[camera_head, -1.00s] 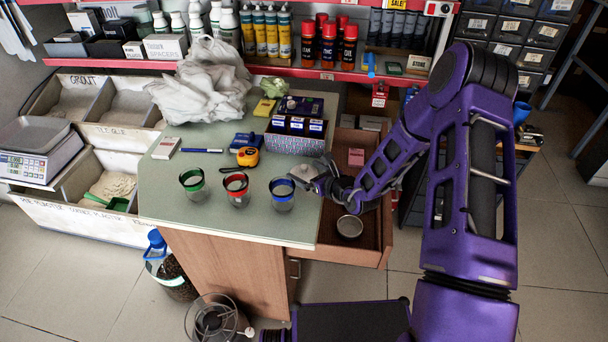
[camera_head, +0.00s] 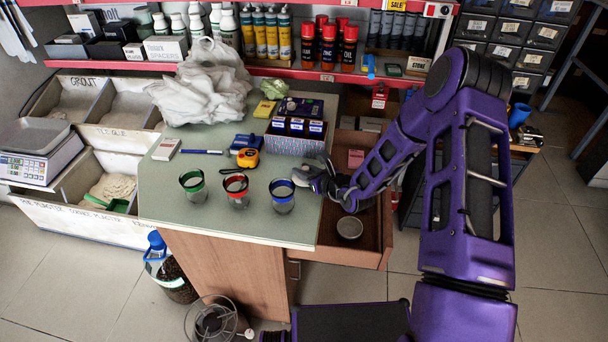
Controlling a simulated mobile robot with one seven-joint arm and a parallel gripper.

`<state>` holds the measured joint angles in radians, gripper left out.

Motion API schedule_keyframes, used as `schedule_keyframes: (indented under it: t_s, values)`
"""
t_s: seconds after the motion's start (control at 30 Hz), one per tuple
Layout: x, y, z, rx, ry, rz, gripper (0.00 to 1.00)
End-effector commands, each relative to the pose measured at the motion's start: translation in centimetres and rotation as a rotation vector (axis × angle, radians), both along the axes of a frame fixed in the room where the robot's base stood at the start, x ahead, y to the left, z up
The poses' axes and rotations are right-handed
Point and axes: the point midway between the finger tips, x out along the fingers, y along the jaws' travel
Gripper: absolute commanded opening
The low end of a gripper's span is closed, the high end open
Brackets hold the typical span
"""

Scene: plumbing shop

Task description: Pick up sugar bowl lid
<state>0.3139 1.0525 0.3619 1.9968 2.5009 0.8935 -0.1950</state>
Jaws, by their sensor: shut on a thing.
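My gripper (camera_head: 314,178) is over the right edge of the counter, just right of the glass with the blue rim. It is shut on a small greyish thing, which I take to be the sugar bowl lid; the fingers mostly hide it and its outline is unclear. A round metal bowl (camera_head: 349,228), seemingly the sugar bowl, stands in the open drawer (camera_head: 325,253) below and to the right of my gripper.
Glasses with a green rim (camera_head: 194,187), a red rim (camera_head: 236,190) and a blue rim (camera_head: 282,196) stand on the counter (camera_head: 215,225). The counter's front left is clear.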

Motion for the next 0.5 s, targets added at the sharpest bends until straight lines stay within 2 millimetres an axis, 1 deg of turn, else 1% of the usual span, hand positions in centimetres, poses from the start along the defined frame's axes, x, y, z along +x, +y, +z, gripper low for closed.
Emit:
schedule_keyframes:
  t_s: [0.03, 0.3, 0.37, 0.43, 0.5]
  values:
    - [-0.4, -0.2, -0.7, -0.005, 0.017, -0.001, 0.0]
    - [-0.4, -0.2, -0.7, -0.006, 0.019, -0.001, 0.0]
    - [-0.4, -0.2, -0.4, -0.006, 0.019, -0.001, 0.0]
    - [-0.4, -0.2, 0.4, -0.006, 0.019, -0.001, 0.0]
    - [-0.3, -0.2, 1.8, -0.007, 0.013, -0.001, 0.0]
